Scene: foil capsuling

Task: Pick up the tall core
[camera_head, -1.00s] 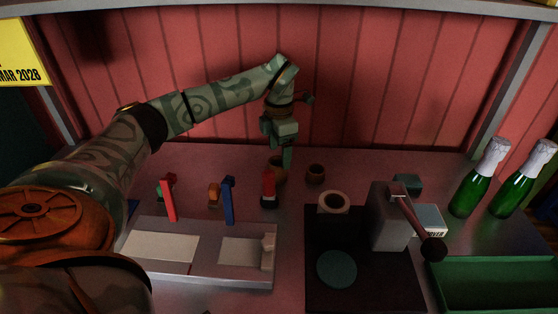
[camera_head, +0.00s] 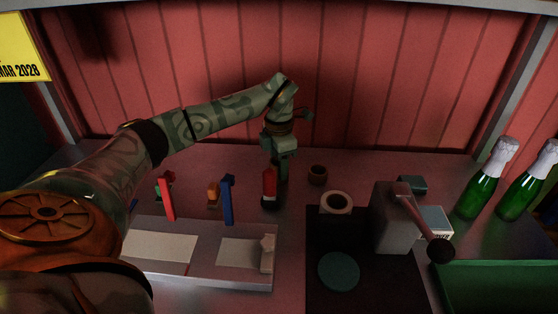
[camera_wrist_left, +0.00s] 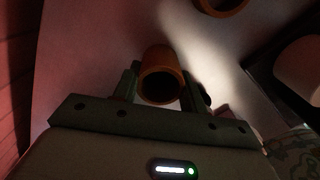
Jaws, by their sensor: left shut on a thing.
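The tall core is a brown-orange tube (camera_wrist_left: 160,54) between the two fingers of my left gripper (camera_wrist_left: 161,76) in the left wrist view, its open end facing the camera. In the head view my left gripper (camera_head: 280,170) points down at the back of the table and hides the core. The gripper is shut on the core. I cannot tell whether the core still touches the table. A second brown core (camera_head: 317,174) stands just to the right; its rim also shows at the top of the left wrist view (camera_wrist_left: 222,8). My right gripper is not in view.
A red-topped tool (camera_head: 269,186) stands close in front of the gripper. Red (camera_head: 166,199) and blue (camera_head: 228,201) levers stand behind a pale tray (camera_head: 206,276). A lever press (camera_head: 392,222), a pale ring (camera_head: 336,203) and two green bottles (camera_head: 482,190) are to the right.

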